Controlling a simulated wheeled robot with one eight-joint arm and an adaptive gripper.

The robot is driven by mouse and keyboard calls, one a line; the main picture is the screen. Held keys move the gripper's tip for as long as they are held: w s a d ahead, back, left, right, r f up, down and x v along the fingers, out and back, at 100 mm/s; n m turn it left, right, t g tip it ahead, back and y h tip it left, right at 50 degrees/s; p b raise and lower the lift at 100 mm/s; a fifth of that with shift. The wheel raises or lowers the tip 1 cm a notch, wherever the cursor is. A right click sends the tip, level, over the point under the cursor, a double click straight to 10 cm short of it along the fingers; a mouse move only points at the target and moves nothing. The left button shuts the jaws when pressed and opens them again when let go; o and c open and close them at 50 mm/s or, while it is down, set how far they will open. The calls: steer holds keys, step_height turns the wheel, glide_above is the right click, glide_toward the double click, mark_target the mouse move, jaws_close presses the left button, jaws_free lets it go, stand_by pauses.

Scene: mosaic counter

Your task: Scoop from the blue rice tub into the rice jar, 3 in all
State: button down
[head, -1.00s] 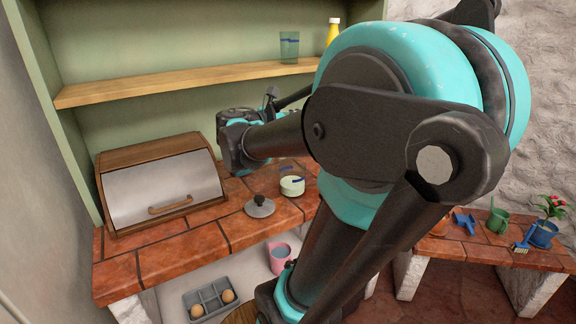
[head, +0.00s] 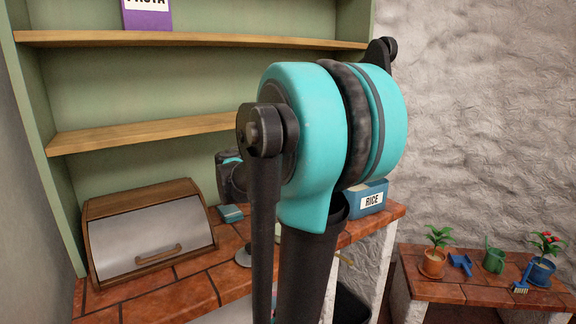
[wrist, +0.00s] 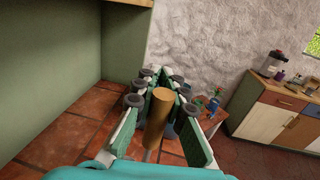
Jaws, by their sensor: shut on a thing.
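The blue rice tub (head: 368,197), labelled RICE, stands at the right end of the tiled counter in the head view, partly behind my arm. In the wrist view, my gripper (wrist: 164,88) is shut on a tool with a round wooden handle (wrist: 157,118), which I take to be the scoop. Its working end is hidden or too small to read, so I cannot tell whether it holds rice. The rice jar is out of sight now, and my arm covers much of the counter's middle.
A wooden bread box (head: 150,235) stands at the counter's left. A grey lid (head: 243,257) lies partly behind my arm. A lower side bench (head: 470,290) at right holds potted plants (head: 433,262), a green watering can (head: 494,259) and small tools. Shelves rise behind the counter.

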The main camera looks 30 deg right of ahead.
steer(key=s+d+r, duration=0.1)
steer(key=d+r, duration=0.1)
steer(key=d, duration=1.4)
steer(key=d+r, duration=0.2)
steer(key=d, duration=1.3)
step_height(320, 180, down, 15)
steer(key=shift+s+f, duration=0.15)
steer(key=shift+s, duration=0.05)
step_height(320, 180, up, 13)
steer(key=shift+r, duration=0.2)
stand_by(1.3)
